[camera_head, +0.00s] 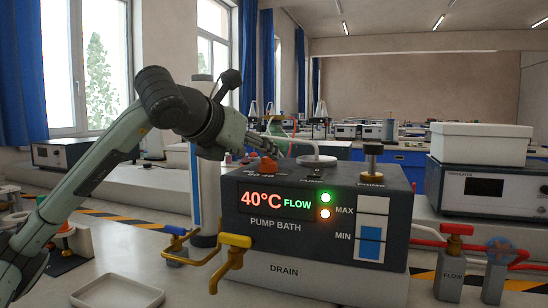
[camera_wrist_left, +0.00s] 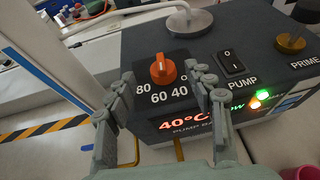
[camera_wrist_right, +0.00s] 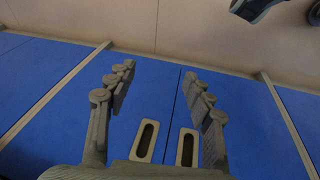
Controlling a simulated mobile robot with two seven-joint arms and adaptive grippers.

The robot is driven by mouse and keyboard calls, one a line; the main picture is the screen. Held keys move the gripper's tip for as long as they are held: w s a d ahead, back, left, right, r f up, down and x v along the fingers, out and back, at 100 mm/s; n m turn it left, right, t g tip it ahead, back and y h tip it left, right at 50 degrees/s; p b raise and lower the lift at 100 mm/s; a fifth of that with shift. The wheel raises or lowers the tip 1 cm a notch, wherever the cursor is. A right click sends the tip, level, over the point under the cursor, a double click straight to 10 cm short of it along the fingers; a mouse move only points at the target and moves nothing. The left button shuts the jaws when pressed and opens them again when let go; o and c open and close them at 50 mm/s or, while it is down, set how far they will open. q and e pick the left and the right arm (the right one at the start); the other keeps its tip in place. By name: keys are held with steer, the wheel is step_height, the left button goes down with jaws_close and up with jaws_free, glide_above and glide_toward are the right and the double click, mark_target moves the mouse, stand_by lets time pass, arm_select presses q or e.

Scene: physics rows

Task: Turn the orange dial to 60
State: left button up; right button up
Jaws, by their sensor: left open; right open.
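The orange dial (camera_wrist_left: 162,69) sits on top of the dark pump bath (camera_head: 300,208), with the marks 80, 60 and 40 in front of it in the left wrist view. The bath's display (camera_head: 262,200) reads 40°C and FLOW. In the head view the dial (camera_head: 263,168) shows only partly below my left gripper (camera_head: 262,150). My left gripper (camera_wrist_left: 164,80) is open, and the dial appears between its fingers in the left wrist view; I cannot tell whether they touch it. My right gripper (camera_wrist_right: 157,82) is open and empty, away from the bath, before blue panels.
Beside the dial are a PUMP rocker switch (camera_wrist_left: 233,63) and a brass PRIME knob (camera_wrist_left: 291,42). A yellow drain valve (camera_head: 234,241) projects at the front left. A white tray (camera_head: 117,292) lies at the lower left. Red-handled FLOW valve (camera_head: 456,230) stands right.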

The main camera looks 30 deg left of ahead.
mark_target(265, 158)
arm_select(q)
steer(key=x, duration=0.5)
steer(key=shift+d+f+p, duration=0.15)
steer(key=shift+p, duration=0.25)
steer(key=shift+w+f, duration=0.3)
steer(key=shift+w, duration=0.35)
arm_select(e)
steer(key=shift+a+f, duration=0.1)
steer(key=shift+f, duration=0.95)
arm_select(q)
steer(key=c, duration=1.1)
steer(key=shift+f+h, duration=0.1)
steer(key=shift+h, duration=0.2)
steer(key=shift+c, duration=0.3)
arm_select(e)
steer(key=shift+s, duration=0.1)
